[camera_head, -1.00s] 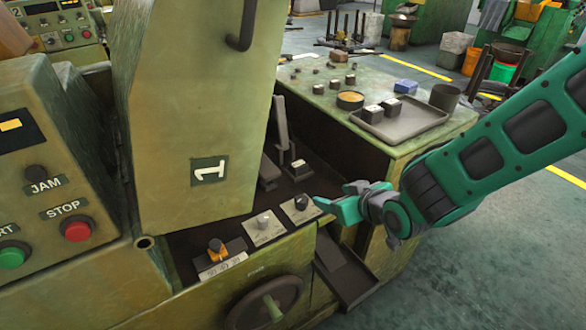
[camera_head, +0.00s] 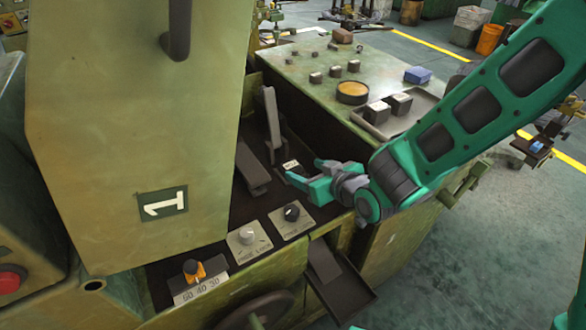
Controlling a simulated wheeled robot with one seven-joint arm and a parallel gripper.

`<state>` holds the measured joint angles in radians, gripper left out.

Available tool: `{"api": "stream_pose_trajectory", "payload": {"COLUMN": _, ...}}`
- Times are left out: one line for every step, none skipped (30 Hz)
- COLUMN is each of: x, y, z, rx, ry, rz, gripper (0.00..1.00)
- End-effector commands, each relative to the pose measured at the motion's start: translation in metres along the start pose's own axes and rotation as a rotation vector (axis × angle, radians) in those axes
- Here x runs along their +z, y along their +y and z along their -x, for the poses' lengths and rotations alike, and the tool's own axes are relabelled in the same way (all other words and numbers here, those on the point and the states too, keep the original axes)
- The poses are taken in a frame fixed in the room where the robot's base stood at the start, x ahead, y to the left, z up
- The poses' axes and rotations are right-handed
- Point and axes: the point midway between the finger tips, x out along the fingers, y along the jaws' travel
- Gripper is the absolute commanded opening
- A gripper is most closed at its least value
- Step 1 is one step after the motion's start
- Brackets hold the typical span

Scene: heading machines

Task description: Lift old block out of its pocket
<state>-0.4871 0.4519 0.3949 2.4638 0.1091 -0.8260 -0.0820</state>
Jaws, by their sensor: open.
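The block in the machine's recess, likely the old block (camera_head: 290,165), shows only a pale labelled top; its lower part and its pocket are hidden by my gripper and the dark recess. My gripper (camera_head: 304,172) is open, with its teal fingers pointing left over the recess just right of the block. One fingertip is at the block's near side and the other to its right; I cannot tell whether they touch it. Two similar grey blocks (camera_head: 378,112) (camera_head: 400,103) stand on the tray at the right.
A tall grey lever (camera_head: 271,120) and a dark pedal-like bar (camera_head: 251,169) stand left of the block. The green guard marked 1 (camera_head: 130,130) closes off the left. A chute (camera_head: 335,275) slopes down in front.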

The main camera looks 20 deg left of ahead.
Motion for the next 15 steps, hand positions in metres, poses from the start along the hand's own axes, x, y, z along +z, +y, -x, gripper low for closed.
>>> {"api": "stream_pose_trajectory", "payload": {"x": 0.000, "y": -0.003, "z": -0.007, "rx": -0.004, "ry": 0.000, "rz": 0.001, "gripper": 0.61}}
{"api": "stream_pose_trajectory", "payload": {"x": 0.000, "y": -0.004, "z": -0.010, "rx": -0.005, "ry": -0.001, "rz": 0.002, "gripper": 0.61}}
{"api": "stream_pose_trajectory", "payload": {"x": 0.000, "y": -0.005, "z": -0.013, "rx": -0.006, "ry": -0.001, "rz": 0.002, "gripper": 0.61}}
{"api": "stream_pose_trajectory", "payload": {"x": -0.001, "y": -0.005, "z": -0.015, "rx": -0.007, "ry": 0.000, "rz": 0.003, "gripper": 0.61}}
{"api": "stream_pose_trajectory", "payload": {"x": -0.001, "y": -0.006, "z": -0.016, "rx": -0.008, "ry": 0.000, "rz": 0.003, "gripper": 0.61}}
{"api": "stream_pose_trajectory", "payload": {"x": -0.001, "y": -0.007, "z": -0.018, "rx": -0.008, "ry": 0.000, "rz": 0.004, "gripper": 0.61}}
{"api": "stream_pose_trajectory", "payload": {"x": -0.001, "y": -0.007, "z": -0.020, "rx": -0.009, "ry": 0.000, "rz": 0.004, "gripper": 0.61}}
{"api": "stream_pose_trajectory", "payload": {"x": 0.000, "y": -0.007, "z": -0.022, "rx": -0.009, "ry": -0.001, "rz": 0.004, "gripper": 0.61}}
{"api": "stream_pose_trajectory", "payload": {"x": 0.000, "y": -0.008, "z": -0.026, "rx": -0.010, "ry": -0.002, "rz": 0.004, "gripper": 0.61}}
{"api": "stream_pose_trajectory", "payload": {"x": 0.001, "y": -0.008, "z": -0.029, "rx": -0.010, "ry": -0.002, "rz": 0.004, "gripper": 0.61}}
{"api": "stream_pose_trajectory", "payload": {"x": 0.000, "y": -0.008, "z": -0.033, "rx": -0.010, "ry": -0.001, "rz": 0.004, "gripper": 0.61}}
{"api": "stream_pose_trajectory", "payload": {"x": 0.001, "y": -0.008, "z": -0.039, "rx": -0.010, "ry": -0.002, "rz": 0.004, "gripper": 0.61}}
{"api": "stream_pose_trajectory", "payload": {"x": 0.002, "y": -0.008, "z": -0.044, "rx": -0.010, "ry": -0.002, "rz": 0.004, "gripper": 0.61}}
{"api": "stream_pose_trajectory", "payload": {"x": 0.001, "y": -0.008, "z": -0.048, "rx": -0.010, "ry": -0.001, "rz": 0.005, "gripper": 0.61}}
{"api": "stream_pose_trajectory", "payload": {"x": 0.002, "y": -0.008, "z": -0.053, "rx": -0.010, "ry": -0.002, "rz": 0.005, "gripper": 0.61}}
